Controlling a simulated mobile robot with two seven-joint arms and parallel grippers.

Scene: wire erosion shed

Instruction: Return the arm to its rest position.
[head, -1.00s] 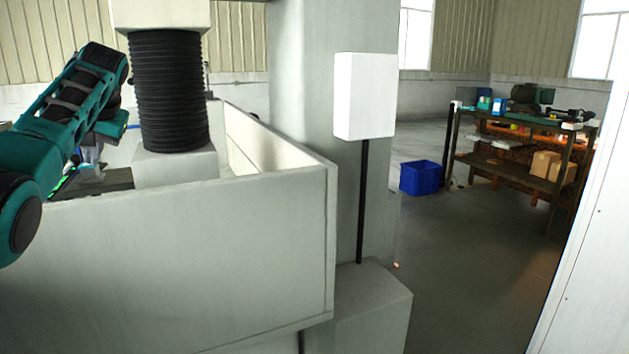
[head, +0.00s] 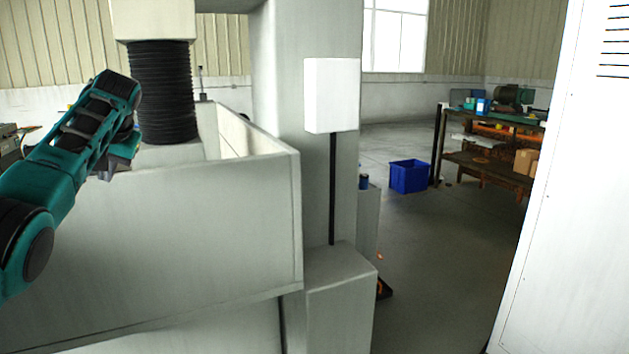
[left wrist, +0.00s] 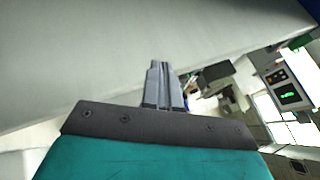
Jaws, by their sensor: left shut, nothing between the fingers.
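My left arm (head: 85,125), teal with black joints, comes in from the left of the head view, its elbow raised. Its wrist end hangs near the top edge of the white machine's tank wall (head: 200,235). The fingers are hard to make out in the head view. In the left wrist view the left gripper (left wrist: 160,68) shows with its two grey fingers together and nothing between them. A pale, plain panel (left wrist: 100,50) fills the upper left behind the fingers. The right gripper is in neither view.
A machine column with black bellows (head: 163,95) stands behind the wall. A white box (head: 331,95) sits on a black post. A blue crate (head: 408,177) and a cluttered workbench (head: 490,160) stand beyond open floor. A white cabinet (head: 560,200) closes off the right.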

